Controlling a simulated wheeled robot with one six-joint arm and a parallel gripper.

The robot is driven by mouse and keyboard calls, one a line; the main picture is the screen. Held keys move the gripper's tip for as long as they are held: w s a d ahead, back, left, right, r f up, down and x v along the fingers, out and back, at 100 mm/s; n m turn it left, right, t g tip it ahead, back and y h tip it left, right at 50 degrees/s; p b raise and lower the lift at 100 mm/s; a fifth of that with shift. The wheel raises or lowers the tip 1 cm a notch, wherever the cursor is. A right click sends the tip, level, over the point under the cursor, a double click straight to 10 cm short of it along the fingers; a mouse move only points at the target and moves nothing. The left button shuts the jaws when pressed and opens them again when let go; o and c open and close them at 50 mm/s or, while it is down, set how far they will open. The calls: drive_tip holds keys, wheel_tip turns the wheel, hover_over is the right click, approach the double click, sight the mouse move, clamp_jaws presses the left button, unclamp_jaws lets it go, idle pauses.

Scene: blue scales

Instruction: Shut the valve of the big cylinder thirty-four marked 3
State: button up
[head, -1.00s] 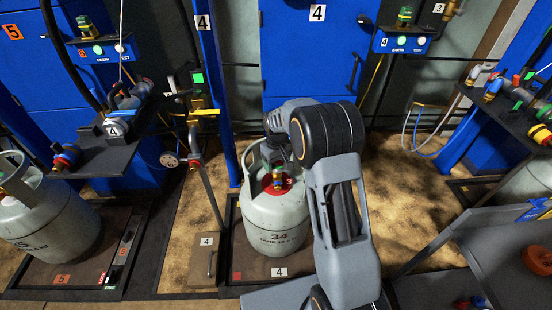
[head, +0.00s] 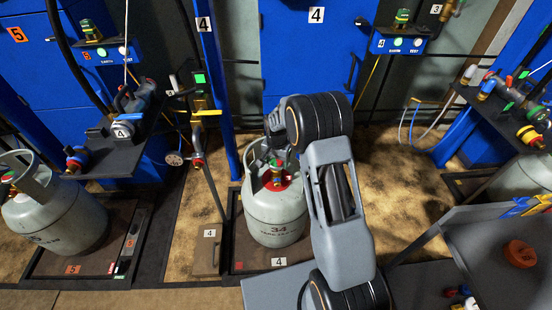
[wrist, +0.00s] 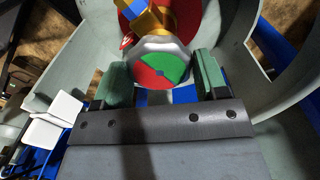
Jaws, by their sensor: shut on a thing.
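The grey-green cylinder marked 34 (head: 275,212) stands upright on the scale plate labelled 4, left of my arm. A red ring (head: 292,184) and brass valve show inside its collar. In the wrist view, the collar (wrist: 245,40) curves around my gripper (wrist: 161,66). The valve's grey, many-sided handwheel (wrist: 160,52), with a green and red disc on top, sits between my two green-padded jaws. The jaws are shut on it. A brass valve body with a blue cap (wrist: 147,14) shows beyond it. In the head view, my wrist partly hides the grip.
Another cylinder (head: 62,215) stands on scale 5 at left. A third cylinder (head: 525,183) is partly visible at right. The blue cabinet (head: 305,60) labelled 4 stands behind. A dark shelf (head: 135,158) with fittings juts out at left; a grey bench (head: 480,250) is at lower right.

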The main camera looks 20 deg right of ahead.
sight(277, 162)
drive_tip(key=m+p, duration=0.1)
drive_tip(key=m, duration=0.3)
drive_tip(key=shift+r+m, duration=0.1)
drive_tip(key=shift+m, duration=0.2)
drive_tip(key=m+p, duration=0.1)
drive_tip(key=m, duration=0.3)
drive_tip(key=shift+m, duration=0.3)
drive_tip(key=m+p, duration=0.1)
drive_tip(key=m, duration=0.3)
drive_tip(key=shift+m, duration=0.3)
drive_tip(key=m, duration=0.4)
drive_tip(key=shift+m, duration=0.3)
drive_tip(key=o, duration=0.9)
drive_tip(key=shift+p, duration=0.3)
wheel_tip(277, 162, up, 14)
drive_tip(key=p, duration=0.2)
drive_tip(key=shift+p, duration=0.3)
